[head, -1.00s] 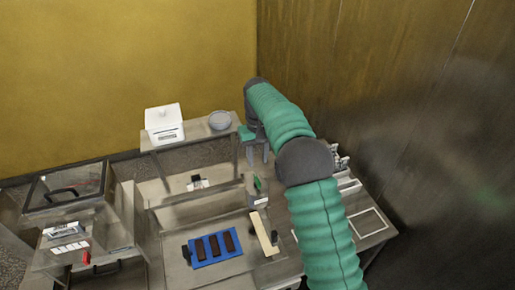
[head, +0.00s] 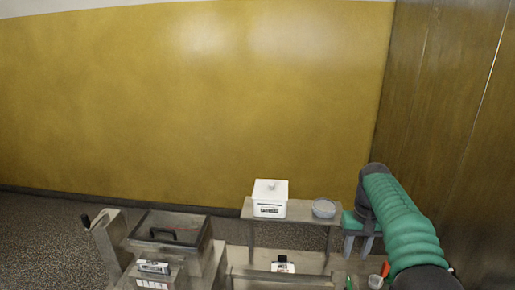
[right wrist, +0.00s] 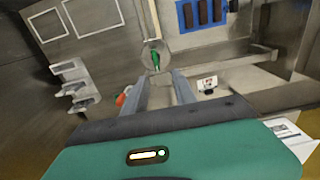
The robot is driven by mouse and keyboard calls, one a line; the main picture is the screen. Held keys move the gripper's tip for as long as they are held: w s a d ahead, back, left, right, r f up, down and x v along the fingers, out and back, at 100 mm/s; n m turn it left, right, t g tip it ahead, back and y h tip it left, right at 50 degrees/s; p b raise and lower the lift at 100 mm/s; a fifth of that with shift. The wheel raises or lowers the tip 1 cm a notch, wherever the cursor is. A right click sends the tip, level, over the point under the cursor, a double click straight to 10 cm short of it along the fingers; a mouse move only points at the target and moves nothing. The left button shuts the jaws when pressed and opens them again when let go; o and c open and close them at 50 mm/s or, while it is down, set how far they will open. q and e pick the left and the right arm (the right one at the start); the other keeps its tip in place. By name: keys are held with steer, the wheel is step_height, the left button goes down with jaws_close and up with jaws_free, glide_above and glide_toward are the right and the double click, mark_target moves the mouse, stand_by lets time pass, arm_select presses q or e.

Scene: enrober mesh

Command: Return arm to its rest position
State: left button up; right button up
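My right arm with its green sleeve enters the head view at the lower right. My right gripper (head: 361,246) points down just right of the raised shelf. In the right wrist view its two grey fingers (right wrist: 158,84) are spread apart with nothing held between them. Beyond the fingertips is a round grey holder (right wrist: 146,58) with a green item (right wrist: 155,60) in it. My left gripper does not show in either view.
The right wrist view shows a blue mat (right wrist: 231,18), a white rack (right wrist: 75,92) and a red-orange object (right wrist: 121,99). A wall stands close right.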

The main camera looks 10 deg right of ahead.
steer(key=s+a+f+n+b, duration=0.1)
steer(key=s+a+f+b, duration=0.1)
steer(key=s+a+f, duration=0.3)
steer(key=s+a+f+t+b, duration=0.1)
steer(key=s+a+f+b, duration=0.2)
steer(key=s+f, duration=0.7)
steer(key=s+a+f+n+t+b, duration=0.1)
steer(key=s+a+f+b, duration=0.2)
steer(key=s+a+f, duration=0.4)
steer(key=shift+s+f+n, duration=0.15)
steer(key=shift+s+n, duration=0.15)
steer(key=shift+s, duration=0.45)
steer(key=shift+d, duration=0.1)
